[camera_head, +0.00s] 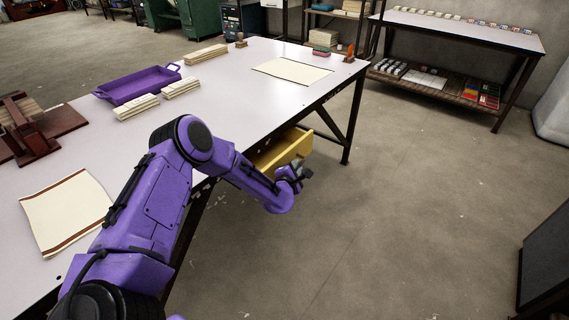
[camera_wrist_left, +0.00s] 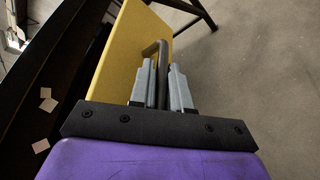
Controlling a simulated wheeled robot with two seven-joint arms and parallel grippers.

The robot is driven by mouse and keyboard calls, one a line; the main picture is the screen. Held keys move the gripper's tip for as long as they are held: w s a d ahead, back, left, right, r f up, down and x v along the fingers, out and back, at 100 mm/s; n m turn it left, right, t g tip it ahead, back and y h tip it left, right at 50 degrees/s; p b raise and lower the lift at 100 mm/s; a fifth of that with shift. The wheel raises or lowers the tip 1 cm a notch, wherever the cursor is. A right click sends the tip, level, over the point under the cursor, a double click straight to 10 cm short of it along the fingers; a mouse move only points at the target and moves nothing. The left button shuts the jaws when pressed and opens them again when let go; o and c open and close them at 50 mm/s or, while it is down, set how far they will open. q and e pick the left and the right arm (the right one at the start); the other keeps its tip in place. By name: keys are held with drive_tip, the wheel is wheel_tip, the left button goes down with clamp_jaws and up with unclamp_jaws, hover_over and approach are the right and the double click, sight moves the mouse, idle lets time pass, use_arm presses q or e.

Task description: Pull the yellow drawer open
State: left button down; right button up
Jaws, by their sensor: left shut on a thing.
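The yellow drawer (camera_head: 284,150) stands out from under the near long side of the white table, partly open. Part of it is hidden behind my left arm. In the left wrist view its yellow front (camera_wrist_left: 133,48) has a dark bar handle (camera_wrist_left: 162,52). My left gripper (camera_head: 303,170) is at the drawer's front, below the tabletop. In the left wrist view the two grey fingers of my left gripper (camera_wrist_left: 162,75) are on both sides of the handle, shut on it. My right gripper is in neither view.
The white table (camera_head: 225,85) carries a purple tray (camera_head: 138,87), stacks of pale strips, cloths (camera_head: 68,212) and a dark red wooden press (camera_head: 35,128). A table leg (camera_head: 354,118) stands beyond the drawer. The floor to the right of the drawer is clear.

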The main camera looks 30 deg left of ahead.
use_arm(q)
drive_tip(key=s+d+b, duration=0.1)
drive_tip(key=d+b, duration=0.2)
drive_tip(key=d, duration=1.5)
drive_tip(key=shift+s+d, duration=0.3)
drive_tip(key=shift+d, duration=0.05)
drive_tip(key=c, duration=1.4)
unclamp_jaws()
drive_tip(key=shift+c, duration=0.2)
drive_tip(key=p+v, duration=0.1)
drive_tip(key=v, duration=0.9)
drive_tip(key=shift+s, duration=0.25)
